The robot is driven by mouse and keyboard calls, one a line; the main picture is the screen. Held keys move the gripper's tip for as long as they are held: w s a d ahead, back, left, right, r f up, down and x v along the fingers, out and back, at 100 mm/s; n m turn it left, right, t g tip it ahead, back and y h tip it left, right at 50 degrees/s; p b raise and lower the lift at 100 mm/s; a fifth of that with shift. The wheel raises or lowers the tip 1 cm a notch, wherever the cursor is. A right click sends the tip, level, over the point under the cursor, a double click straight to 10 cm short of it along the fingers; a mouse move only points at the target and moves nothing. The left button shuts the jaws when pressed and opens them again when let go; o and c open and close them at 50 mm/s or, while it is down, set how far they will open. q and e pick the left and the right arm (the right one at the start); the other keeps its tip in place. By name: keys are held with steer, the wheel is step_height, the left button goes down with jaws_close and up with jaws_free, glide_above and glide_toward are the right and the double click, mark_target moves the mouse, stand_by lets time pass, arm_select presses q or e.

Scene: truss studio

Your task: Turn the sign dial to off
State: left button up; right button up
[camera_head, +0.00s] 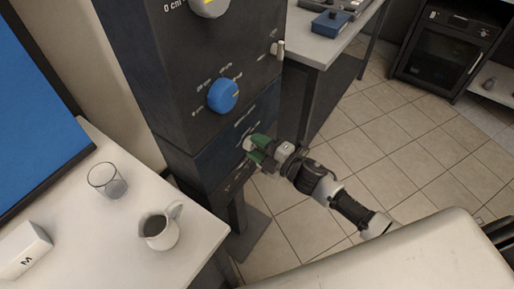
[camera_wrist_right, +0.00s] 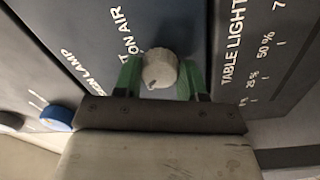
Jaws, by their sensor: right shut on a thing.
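The sign dial (camera_wrist_right: 160,69) is a small whitish knob below the "ON AIR" lettering on the dark panel, in the right wrist view. A dark mark on it points towards the lower left of that view. My right gripper (camera_wrist_right: 159,76) has its green fingers on either side of the dial and is shut on it. My left gripper is not in view.
A blue dial (camera_head: 223,95) and a grey dial (camera_head: 209,5) sit higher on the column. A glass (camera_head: 107,181) and a small pitcher (camera_head: 159,231) stand on the white table (camera_head: 95,245) at left. Tiled floor lies open to the right.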

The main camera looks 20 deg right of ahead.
steer(key=shift+n+b, duration=0.3)
steer(key=shift+n, duration=1)
steer(key=o, duration=0.9)
steer(key=shift+s+d+f, duration=0.15)
steer(key=shift+s+d, duration=0.2)
steer(key=shift+s, duration=0.1)
steer(key=b+v, duration=0.1)
steer(key=v, duration=0.8)
steer(key=shift+s+d, duration=0.25)
steer(key=shift+d, duration=0.05)
